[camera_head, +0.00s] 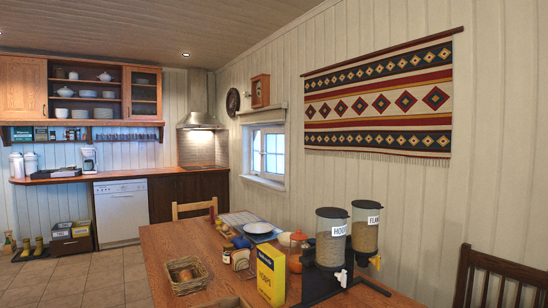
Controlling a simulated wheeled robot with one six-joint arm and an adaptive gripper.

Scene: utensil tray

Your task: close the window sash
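The window (267,153) is in the right-hand wall, beyond the far end of the table. It has a white frame and panes split by thin bars, with pale daylight behind. It is small and seen at a slant, so I cannot tell whether its sash stands open or shut. A rolled blind or valance hangs along its top. My gripper is not in view.
A wooden table (195,243) fills the near middle, holding two cereal dispensers (331,240), a yellow box (271,274), a wicker basket (185,276) and a plate. A chair (194,208) stands at its far side. Tiled floor (95,284) is free at the left.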

